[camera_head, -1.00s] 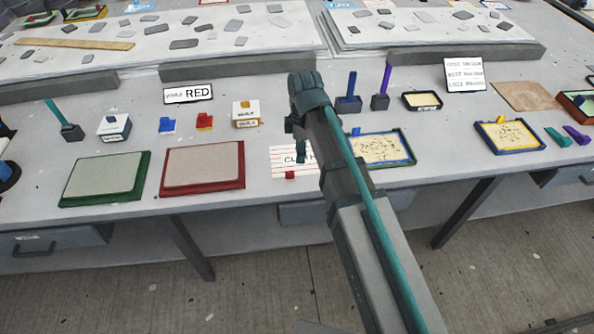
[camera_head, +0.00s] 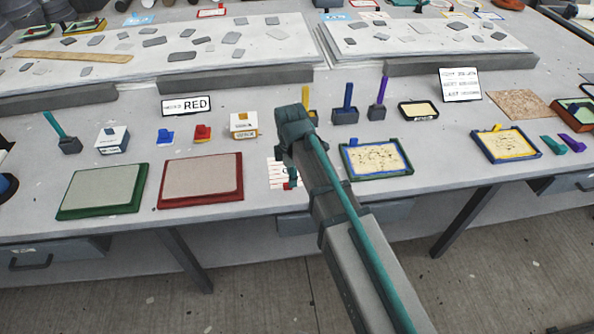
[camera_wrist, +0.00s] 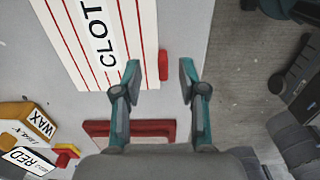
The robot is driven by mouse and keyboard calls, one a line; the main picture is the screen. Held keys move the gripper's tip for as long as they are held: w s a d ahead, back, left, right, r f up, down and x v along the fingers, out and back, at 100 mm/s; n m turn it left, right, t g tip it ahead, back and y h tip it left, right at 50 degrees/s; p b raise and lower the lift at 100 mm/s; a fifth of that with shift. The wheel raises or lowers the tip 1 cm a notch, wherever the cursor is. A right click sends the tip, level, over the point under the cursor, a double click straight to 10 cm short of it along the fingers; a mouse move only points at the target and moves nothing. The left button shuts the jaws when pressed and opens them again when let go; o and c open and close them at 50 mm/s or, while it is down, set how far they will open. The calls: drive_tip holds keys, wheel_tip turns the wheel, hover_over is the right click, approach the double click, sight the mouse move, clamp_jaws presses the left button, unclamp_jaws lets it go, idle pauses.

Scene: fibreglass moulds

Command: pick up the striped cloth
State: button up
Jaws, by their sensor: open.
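The striped cloth (camera_head: 274,173) is white with red stripes and lies flat on the table, partly hidden behind my arm in the head view. In the wrist view the cloth (camera_wrist: 72,45) fills the upper left, with a "CLOTH" label and a red tab (camera_wrist: 164,65) at its edge. My gripper (camera_wrist: 160,68) is open. In the wrist view its fingertips are on either side of the tab's lower part, with nothing visibly gripped. The height above the table is hard to tell.
A red-edged board (camera_head: 201,180) and a green-edged board (camera_head: 103,190) lie left of the cloth. A blue-framed tray (camera_head: 376,157) lies right. The table's front edge is close to the cloth.

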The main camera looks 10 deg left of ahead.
drive_tip(key=shift+s+f+p, duration=0.15)
drive_tip(key=shift+f+p, duration=0.4)
drive_tip(key=shift+f, duration=1.4)
clamp_jaws()
